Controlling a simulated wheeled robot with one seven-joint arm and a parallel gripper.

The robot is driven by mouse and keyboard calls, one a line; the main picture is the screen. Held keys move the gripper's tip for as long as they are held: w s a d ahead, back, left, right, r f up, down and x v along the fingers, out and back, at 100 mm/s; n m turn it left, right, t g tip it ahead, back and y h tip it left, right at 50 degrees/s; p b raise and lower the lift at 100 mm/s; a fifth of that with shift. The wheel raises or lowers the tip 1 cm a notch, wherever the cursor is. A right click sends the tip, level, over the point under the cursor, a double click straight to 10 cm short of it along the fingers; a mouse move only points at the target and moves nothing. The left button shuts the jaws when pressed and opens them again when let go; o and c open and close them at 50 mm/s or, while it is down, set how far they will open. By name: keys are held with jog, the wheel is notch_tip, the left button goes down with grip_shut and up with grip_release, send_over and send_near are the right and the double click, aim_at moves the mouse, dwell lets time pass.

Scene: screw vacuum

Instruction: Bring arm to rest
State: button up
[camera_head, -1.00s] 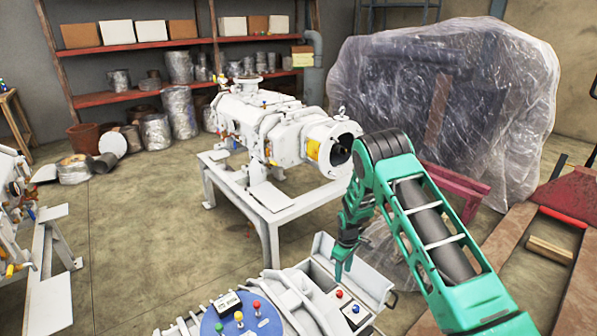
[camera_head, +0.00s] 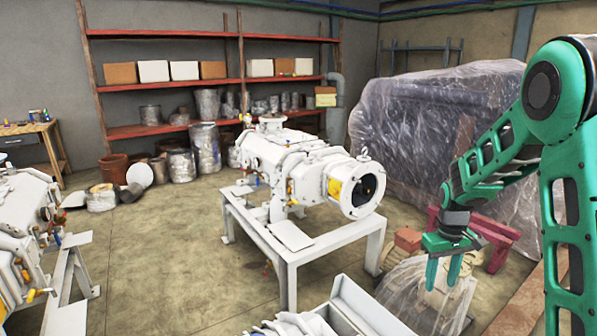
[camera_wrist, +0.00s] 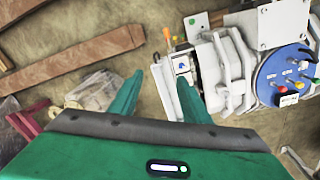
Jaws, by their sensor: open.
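My gripper (camera_head: 444,268) is green and hangs at the right of the head view, fingers pointing down. Its two fingers are apart with nothing between them. My green arm reaches it from the right edge of the head view. A white machine with a blue round panel (camera_wrist: 285,77) and coloured buttons lies to the right of the fingers in the wrist view. In the head view only the top of a white machine (camera_head: 300,325) shows at the bottom edge.
A white screw vacuum pump (camera_head: 300,165) stands on a white frame (camera_head: 310,250) left of my gripper. Plastic-wrapped equipment (camera_head: 430,115) stands behind my arm. Red shelves (camera_head: 215,83) line the back wall. Another white machine (camera_head: 30,215) is at far left. Floor (camera_head: 170,245) between the machines is clear.

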jog(key=s+d+r+m, duration=0.2)
jog(key=s+r, duration=0.3)
jog(key=s, duration=0.3)
jog(key=s+d+r+m, duration=0.1)
jog(key=s+r+m, duration=0.1)
jog(key=s+r, duration=0.45)
jog(key=s+a+m, duration=0.1)
jog(key=s+m, duration=0.3)
jog(key=s, duration=1.5)
jog(key=shift+s+y, duration=0.3)
jog(key=shift+y, duration=0.1)
jog(key=shift+r, duration=0.1)
jog(key=shift+w+f, duration=0.25)
jog(key=shift+w, duration=0.4)
